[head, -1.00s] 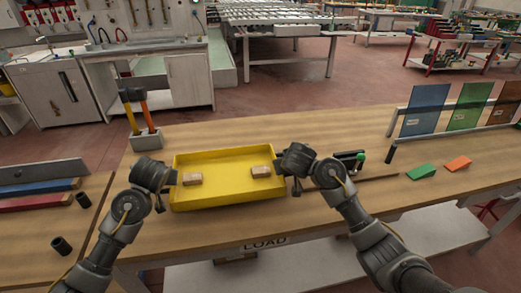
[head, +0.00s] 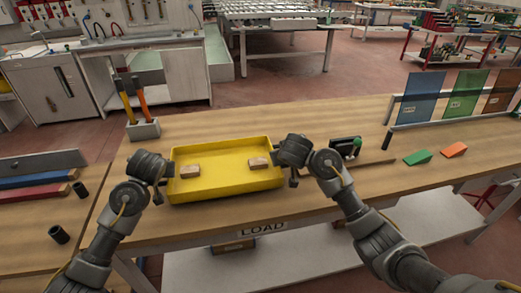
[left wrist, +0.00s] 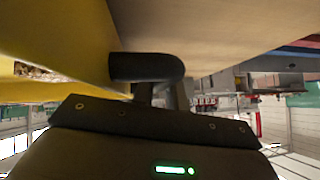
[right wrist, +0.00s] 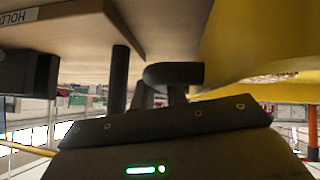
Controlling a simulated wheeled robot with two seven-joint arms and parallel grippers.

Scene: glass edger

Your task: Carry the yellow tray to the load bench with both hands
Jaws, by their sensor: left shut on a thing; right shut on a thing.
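The yellow tray (head: 225,187) is over the front part of the wooden load bench (head: 330,210), above its LOAD label (head: 263,228). It looks about level and holds two small tan blocks (head: 190,171) (head: 258,163). I cannot tell if its base touches the bench top. My left gripper (head: 168,172) is shut on the tray's left end; the tray's yellow wall also shows in the left wrist view (left wrist: 60,45). My right gripper (head: 288,167) is shut on its right end, and the wall shows in the right wrist view (right wrist: 250,40). The fingertips are largely hidden.
A grey holder (head: 144,128) with orange-handled tools stands behind the tray's left end. Bench behind the tray is clear.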

